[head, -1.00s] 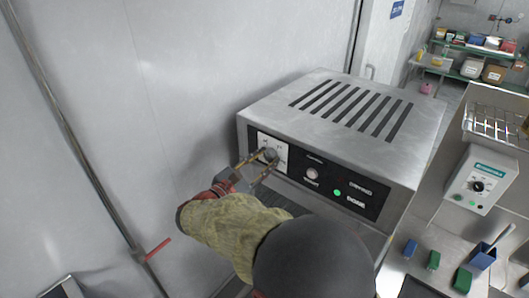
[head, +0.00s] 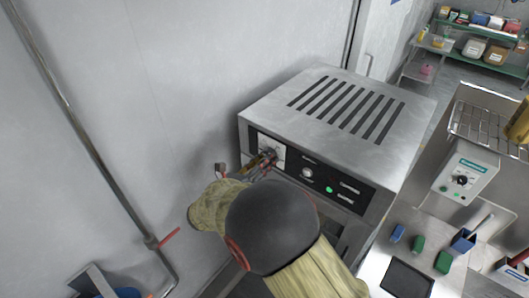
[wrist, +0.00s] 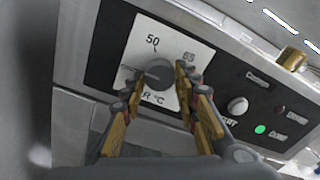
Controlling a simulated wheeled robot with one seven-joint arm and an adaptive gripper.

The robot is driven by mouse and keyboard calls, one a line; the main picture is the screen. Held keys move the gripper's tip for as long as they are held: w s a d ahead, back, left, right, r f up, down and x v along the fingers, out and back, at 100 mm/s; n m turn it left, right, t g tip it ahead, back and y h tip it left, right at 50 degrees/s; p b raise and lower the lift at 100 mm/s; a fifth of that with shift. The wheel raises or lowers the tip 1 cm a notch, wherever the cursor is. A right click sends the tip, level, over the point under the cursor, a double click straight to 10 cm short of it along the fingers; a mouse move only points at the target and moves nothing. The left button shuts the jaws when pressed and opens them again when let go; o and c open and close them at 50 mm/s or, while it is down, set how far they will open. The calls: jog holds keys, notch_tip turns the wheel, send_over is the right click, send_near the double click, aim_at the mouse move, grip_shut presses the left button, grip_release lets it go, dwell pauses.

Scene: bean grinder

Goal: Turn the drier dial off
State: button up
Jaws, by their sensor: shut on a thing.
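The drier (head: 325,125) is a steel box with slots in its top and a black front panel. Its dial (wrist: 158,73) is a grey round knob on a white plate marked 50, 65 and °C. A thin pointer line extends left from the knob, below the 50. My gripper (wrist: 158,82) has one finger on each side of the dial and is shut on it. In the head view my gripper (head: 267,160) is at the white plate (head: 274,151), and the knob is mostly hidden.
Right of the dial are a white button (wrist: 238,106) and a lit green lamp (wrist: 260,129). A wall with a steel pipe (head: 85,140) stands at left. A bench at right holds a control box (head: 465,177) and small blue and green items.

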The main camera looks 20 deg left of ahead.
jog(key=shift+f+n+p, duration=0.1)
jog(key=shift+n+p, duration=0.85)
jog(key=shift+n, duration=0.25)
jog(key=shift+f, duration=0.1)
jog(key=o, duration=1.2)
jog(key=shift+c, duration=0.2)
jog(key=v, duration=1.2)
